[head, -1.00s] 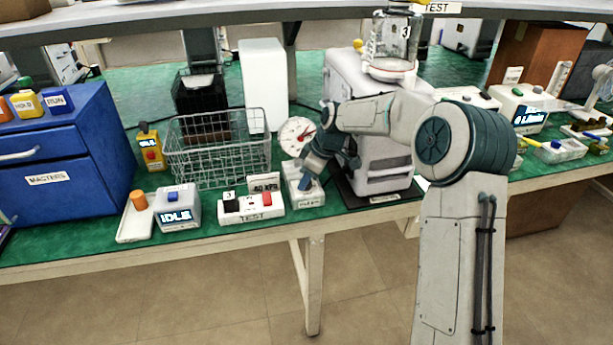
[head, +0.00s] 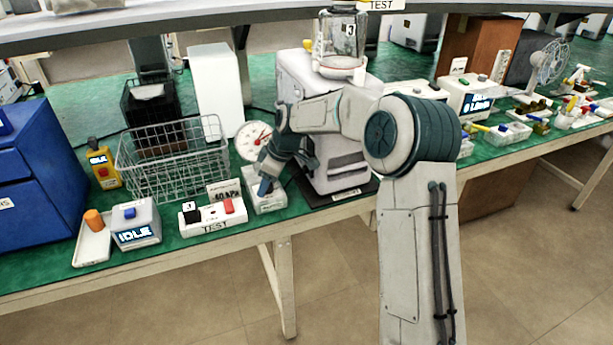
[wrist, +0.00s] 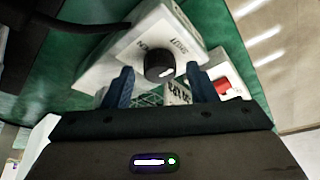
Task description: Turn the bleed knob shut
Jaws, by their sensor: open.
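The bleed knob (wrist: 156,63) is a round black knob with a pale pointer mark, on top of a white box (wrist: 122,52) with small lettering beside the knob. In the wrist view my gripper (wrist: 161,84) is open, with one blue finger left of the knob and one right. No contact with the knob is visible, and the height of the fingertips over it is hard to tell. In the head view my gripper (head: 266,185) points down over the white box (head: 276,203), and the knob is hidden behind it.
A dial gauge (head: 254,140) stands behind the box. The canister pump (head: 335,170) is close on the right, on a dark base. A TEST switch panel (head: 212,217) with a red switch is to the left, a wire basket (head: 165,170) behind it. Bare floor lies in front.

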